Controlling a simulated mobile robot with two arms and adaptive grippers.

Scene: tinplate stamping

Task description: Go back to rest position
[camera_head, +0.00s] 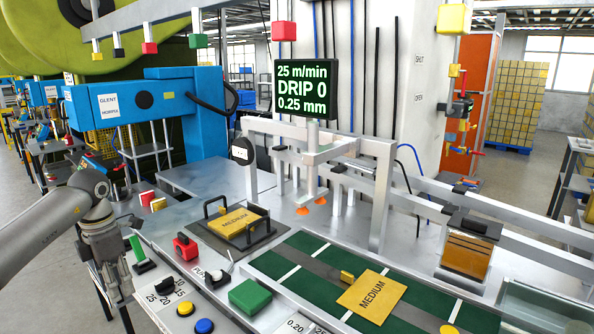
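My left gripper (116,292) hangs at the left, fingers pointing down, beside the front-left edge of the control panel. Nothing shows held in it, and its finger gap is not clear from this angle. My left arm comes in from the left edge. My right gripper is not in view. A yellow plate marked MEDIUM (235,222) lies in the black-handled fixture (265,236). Another yellow MEDIUM plate (371,296) lies on the green conveyor (300,285).
The panel has a red-based switch (186,247), a green block (250,296), a blue button (204,326) and knobs. A grey gantry (376,190) stands over the bench behind the conveyor. A display (306,88) reads 25 m/min, DRIP 0, 0.25 mm. A brown container (467,250) stands right.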

